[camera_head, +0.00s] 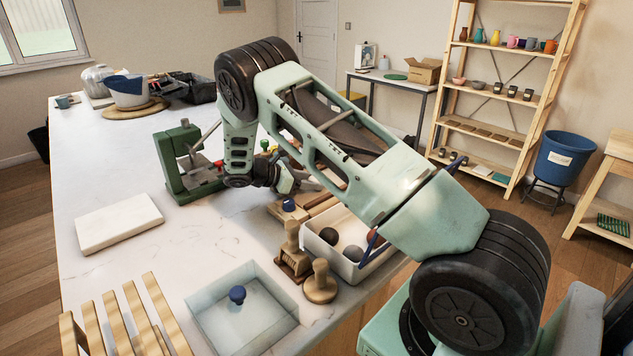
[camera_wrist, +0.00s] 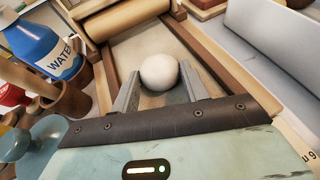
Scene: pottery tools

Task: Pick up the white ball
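The white ball (camera_wrist: 159,72) shows in the wrist view, directly between the fingertips of my gripper (camera_wrist: 160,80). The fingers stand apart, one on each side of it, very close to its surface. I see no clear grip on it. The ball appears low over the flat bottom of a wood-edged board or tray (camera_wrist: 125,45). In the head view my gripper (camera_head: 288,182) is low over the worktop and partly hidden by my arm. The white ball cannot be made out there.
A wooden roller (camera_wrist: 118,17) lies just beyond the ball. A blue water bottle (camera_wrist: 45,45) and a brown tool pot (camera_wrist: 68,100) stand at left. A pale bin (camera_head: 327,262) with dark balls and wooden stamps (camera_head: 292,255) stand in front. A green press (camera_head: 185,165) is beside my gripper.

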